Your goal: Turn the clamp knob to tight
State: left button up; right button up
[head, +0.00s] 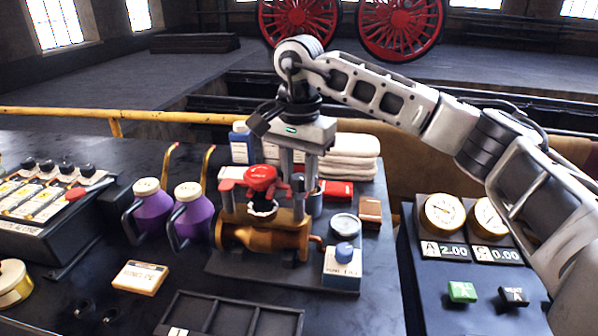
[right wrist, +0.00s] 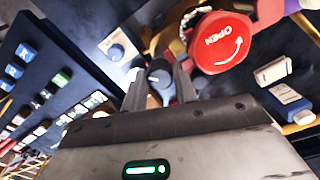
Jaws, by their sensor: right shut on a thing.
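My right gripper (head: 298,188) points down over the brass valve body (head: 262,238), just right of the red handwheel (head: 262,178). In the right wrist view my right gripper (right wrist: 160,86) has its two fingers on either side of a small dark knob (right wrist: 159,72) with a pale pointer mark, and is shut on it. This looks like the clamp knob. In the head view it is mostly hidden by the fingers. The red handwheel (right wrist: 222,42), marked OPEN with an arrow, sits close beside the right finger. My left gripper is not in view.
A white block with a blue knob (head: 344,250) stands at the front right of the valve. Purple jugs (head: 190,212) stand to the left, folded white towels (head: 350,158) behind. Gauges (head: 443,214) are on the right panel. A dark tray (head: 240,310) lies in front.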

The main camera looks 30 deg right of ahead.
jog(key=m, duration=0.5)
jog(key=shift+r+m, duration=0.1)
jog(key=shift+m, duration=1.6)
jog(key=shift+d, duration=0.1)
jog(key=o, duration=1)
